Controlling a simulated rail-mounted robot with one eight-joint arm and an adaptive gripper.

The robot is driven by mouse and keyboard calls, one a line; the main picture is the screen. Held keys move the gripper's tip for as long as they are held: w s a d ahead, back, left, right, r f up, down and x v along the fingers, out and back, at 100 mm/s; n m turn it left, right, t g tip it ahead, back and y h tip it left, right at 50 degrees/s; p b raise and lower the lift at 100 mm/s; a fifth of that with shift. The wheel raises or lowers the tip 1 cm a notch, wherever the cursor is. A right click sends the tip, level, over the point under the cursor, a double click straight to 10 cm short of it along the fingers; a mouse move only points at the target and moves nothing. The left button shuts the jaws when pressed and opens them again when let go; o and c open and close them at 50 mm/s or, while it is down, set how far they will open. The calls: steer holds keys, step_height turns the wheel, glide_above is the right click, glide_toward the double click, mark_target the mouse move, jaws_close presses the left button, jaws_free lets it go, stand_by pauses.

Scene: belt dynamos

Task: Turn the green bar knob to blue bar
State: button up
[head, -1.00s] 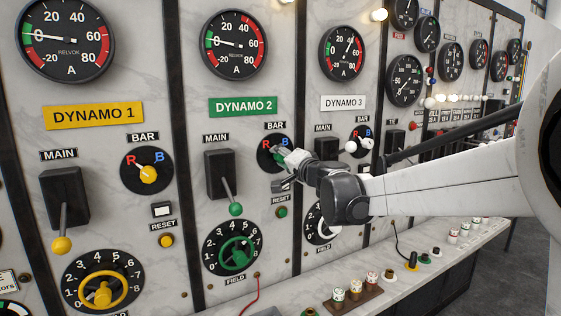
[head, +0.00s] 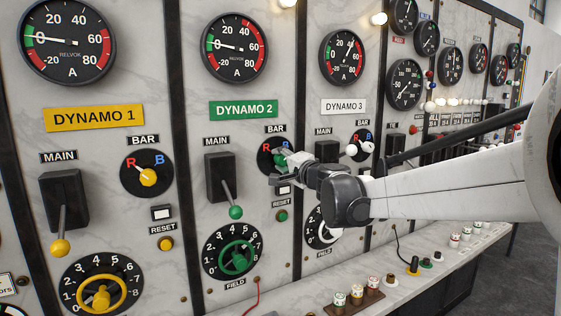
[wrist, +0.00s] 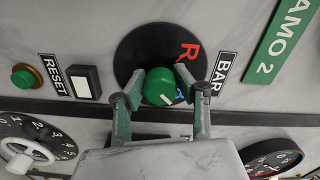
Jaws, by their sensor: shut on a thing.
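The green bar knob (head: 280,160) sits on a black round dial under the DYNAMO 2 plate (head: 243,107). My gripper (head: 281,167) is at this dial and covers much of it in the head view. In the wrist view the green knob (wrist: 159,88) is between the two fingers of my gripper (wrist: 158,90), which is shut on it. A white mark shows on the knob's lower right, close to a blue letter (wrist: 180,95) partly hidden by a finger. The red R (wrist: 188,51) is clear of the knob. The knob's full pointer line is not visible.
The black MAIN lever box (head: 219,178) with a green ball stands left of the knob. The reset button (head: 282,215) and green field wheel (head: 235,257) are below. The DYNAMO 3 bar knob (head: 359,148) is to the right. A ledge with small parts runs below the panel.

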steer(key=o, duration=1.1)
steer(key=shift+o, duration=0.2)
steer(key=v, duration=1.2)
steer(key=s+a+f+n+g+h+b, duration=0.1)
steer(key=s+f+n+g, duration=0.25)
steer(key=s+f, duration=0.4)
steer(key=s+a+f+n+g, duration=0.15)
steer(key=s+f+n, duration=0.3)
steer(key=s, duration=0.65)
steer(key=s+d+f+n+g+h, duration=0.1)
steer(key=s+d+f+g+h, duration=0.1)
steer(key=s+d+f, duration=0.3)
steer(key=s+d+f+n+g+h, duration=0.1)
steer(key=s+d+f+g+h, duration=0.1)
steer(key=s+d+f+h, duration=0.2)
steer(key=s+d+f+b, duration=0.1)
steer(key=s+f, duration=0.2)
steer(key=s, duration=0.4)
steer(key=shift+f, duration=0.4)
